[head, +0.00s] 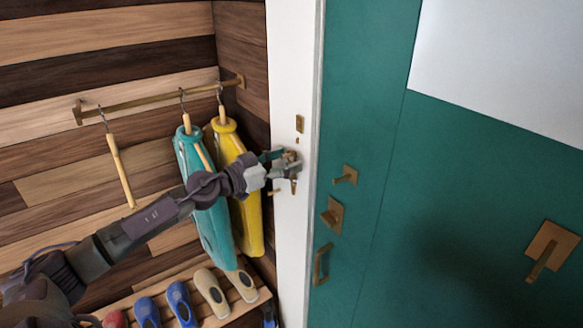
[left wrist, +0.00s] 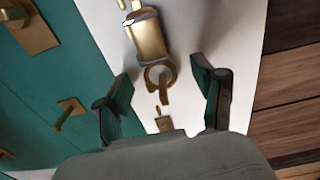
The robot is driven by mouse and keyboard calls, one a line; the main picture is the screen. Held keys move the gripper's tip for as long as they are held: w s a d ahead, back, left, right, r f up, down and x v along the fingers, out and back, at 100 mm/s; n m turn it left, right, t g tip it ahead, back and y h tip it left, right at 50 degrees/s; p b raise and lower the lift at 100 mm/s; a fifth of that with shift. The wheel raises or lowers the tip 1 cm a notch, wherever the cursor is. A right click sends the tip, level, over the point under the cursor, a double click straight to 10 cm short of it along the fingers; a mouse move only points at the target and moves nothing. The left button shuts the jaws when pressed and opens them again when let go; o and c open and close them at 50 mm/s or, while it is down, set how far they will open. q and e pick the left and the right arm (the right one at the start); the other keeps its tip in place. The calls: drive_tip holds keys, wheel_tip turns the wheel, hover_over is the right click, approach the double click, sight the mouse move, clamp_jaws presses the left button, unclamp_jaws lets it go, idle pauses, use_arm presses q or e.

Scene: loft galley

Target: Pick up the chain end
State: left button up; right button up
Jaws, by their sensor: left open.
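The brass chain hangs against the white door frame. In the left wrist view its ring and links (left wrist: 161,82) lie between the fingers of my left gripper (left wrist: 162,74), with a gap on each side. A larger brass end piece (left wrist: 148,40) is joined beyond the ring, just past the fingertips. In the head view my left gripper (head: 284,163) is at the white frame, open, and covers part of the chain. The brass end (head: 294,186) shows just below it. Whether the fingers touch the chain cannot be told. My right gripper is out of view.
The teal door (head: 400,220) with brass fittings (head: 333,215) stands right of the white frame (head: 290,60). Teal and yellow garments (head: 238,150) hang from a rail (head: 150,98) behind my left arm. Several shoes (head: 210,290) sit on a low rack. The space before the door is clear.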

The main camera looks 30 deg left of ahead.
use_arm(q)
drive_tip(key=c, duration=1.2)
drive_tip(key=shift+r, duration=0.2)
drive_tip(key=shift+r, duration=0.6)
drive_tip(key=shift+c, duration=0.2)
drive_tip(key=b+v, duration=0.1)
drive_tip(key=v, duration=0.2)
drive_tip(key=b+v, duration=0.1)
drive_tip(key=shift+s+a+f+b, duration=0.2)
drive_tip(key=shift+s+f+b, duration=0.05)
drive_tip(key=shift+s+b, duration=0.1)
drive_tip(key=v, duration=1.3)
drive_tip(key=shift+s+a+r+p, duration=0.1)
drive_tip(key=shift+s+r+p, duration=0.1)
drive_tip(key=shift+p, duration=0.2)
